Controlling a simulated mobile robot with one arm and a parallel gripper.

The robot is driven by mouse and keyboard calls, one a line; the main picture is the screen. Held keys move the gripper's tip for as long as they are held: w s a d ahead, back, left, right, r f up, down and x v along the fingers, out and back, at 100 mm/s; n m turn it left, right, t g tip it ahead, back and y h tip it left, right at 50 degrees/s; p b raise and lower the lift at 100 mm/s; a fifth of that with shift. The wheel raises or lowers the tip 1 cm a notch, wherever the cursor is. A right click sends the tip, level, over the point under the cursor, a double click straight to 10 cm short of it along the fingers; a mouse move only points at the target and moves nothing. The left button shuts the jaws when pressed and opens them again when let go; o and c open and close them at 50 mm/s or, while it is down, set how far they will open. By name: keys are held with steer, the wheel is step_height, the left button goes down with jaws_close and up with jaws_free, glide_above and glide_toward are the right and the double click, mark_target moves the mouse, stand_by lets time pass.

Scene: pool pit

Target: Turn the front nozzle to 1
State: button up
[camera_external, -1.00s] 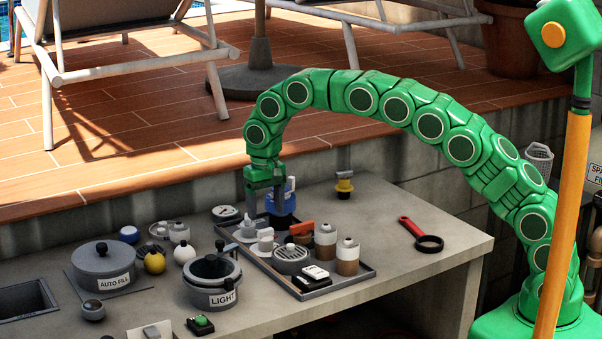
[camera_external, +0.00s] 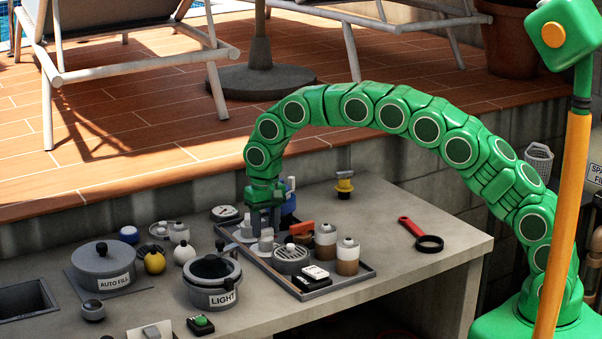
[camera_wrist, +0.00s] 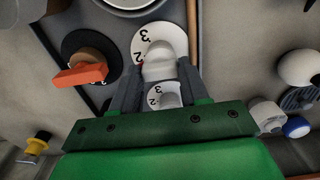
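Two pale nozzles on white numbered dials stand side by side at the tray's left end. The front nozzle (camera_external: 267,241) shows in the wrist view (camera_wrist: 158,66), with a 3 and part of another numeral visible on its dial. The rear nozzle (camera_wrist: 165,97) is closer to my palm, with a 2 visible on its dial. My gripper (camera_external: 265,229) points down over them. In the wrist view its fingers (camera_wrist: 161,68) straddle the front nozzle's knob. They look open; whether they touch the knob is unclear. No 1 is readable.
The dark tray (camera_external: 335,285) also holds an orange-handled valve (camera_external: 302,229), two brown-and-grey jars and a round grey grille. A blue item (camera_external: 288,203) stands close behind my gripper. A LIGHT pot (camera_external: 212,280) stands to the left. The table's right side is mostly clear.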

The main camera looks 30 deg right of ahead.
steer(key=shift+c, duration=1)
steer(key=shift+n, duration=0.3)
steer(key=n, duration=0.4)
steer(key=shift+n, duration=0.3)
steer(key=n, duration=0.6)
steer(key=shift+w, duration=0.1)
steer(key=shift+r+n, duration=0.1)
steer(key=shift+n, duration=0.3)
steer(key=o, duration=1.1)
steer(key=shift+c, duration=0.2)
